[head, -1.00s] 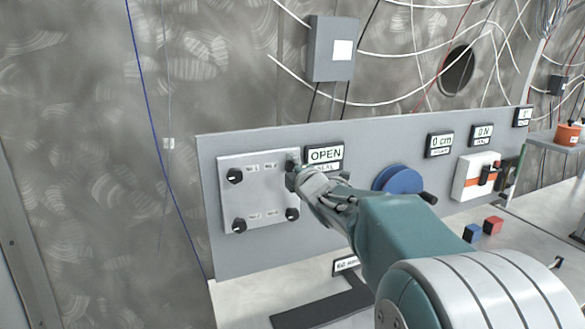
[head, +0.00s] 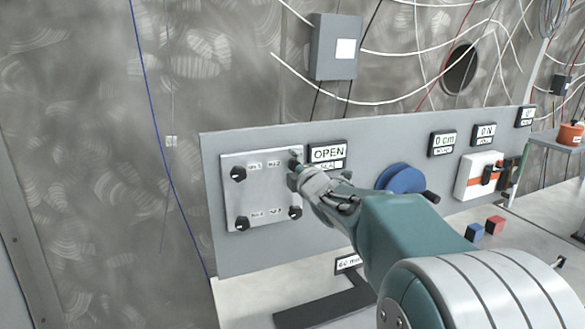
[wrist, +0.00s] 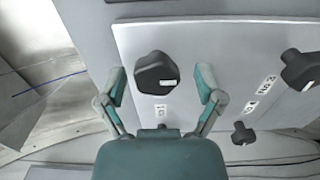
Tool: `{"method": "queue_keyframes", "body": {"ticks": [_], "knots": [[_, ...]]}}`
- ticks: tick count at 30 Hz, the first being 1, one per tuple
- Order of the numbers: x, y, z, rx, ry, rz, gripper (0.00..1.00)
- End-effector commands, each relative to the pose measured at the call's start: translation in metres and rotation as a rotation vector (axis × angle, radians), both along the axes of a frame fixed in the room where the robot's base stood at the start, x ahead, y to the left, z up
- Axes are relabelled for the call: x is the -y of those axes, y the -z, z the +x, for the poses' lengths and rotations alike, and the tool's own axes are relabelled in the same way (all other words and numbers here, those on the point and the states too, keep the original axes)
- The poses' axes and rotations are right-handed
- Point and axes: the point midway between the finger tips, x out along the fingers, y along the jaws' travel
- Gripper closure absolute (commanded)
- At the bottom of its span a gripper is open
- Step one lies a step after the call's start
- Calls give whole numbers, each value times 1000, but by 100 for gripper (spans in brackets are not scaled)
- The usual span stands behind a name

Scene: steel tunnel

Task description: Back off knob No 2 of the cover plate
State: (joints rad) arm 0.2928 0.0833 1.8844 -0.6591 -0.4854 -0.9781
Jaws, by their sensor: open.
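The pale cover plate (head: 262,205) is on the grey panel with a black knob near each corner. Knob No 2 (head: 295,155), at the upper right, is partly hidden by my gripper (head: 297,171). In the wrist view my gripper (wrist: 162,80) is open, with one teal finger on each side of a black knob (wrist: 156,72). A gap shows between each finger and that knob. I cannot tell whether the fingertips reach its depth. The plate also shows in the wrist view (wrist: 210,60), with two other knobs to the right.
Knob No 1 (head: 238,174) is at the plate's upper left, and two more knobs are along its lower edge. An OPEN display (head: 327,153) is just right of the plate. A blue wheel (head: 402,179) is farther right. Red and blue blocks lie on the bench.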

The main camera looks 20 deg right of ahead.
Motion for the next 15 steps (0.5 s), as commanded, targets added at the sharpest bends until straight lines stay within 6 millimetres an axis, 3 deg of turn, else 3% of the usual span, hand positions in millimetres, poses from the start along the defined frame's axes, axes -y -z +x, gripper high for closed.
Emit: {"method": "queue_keyframes", "body": {"ticks": [5, 15], "knots": [[0, -1, -20, 2, 1, 0, 14], [-2, 0, -84, 1, 2, -2, 14]]}}
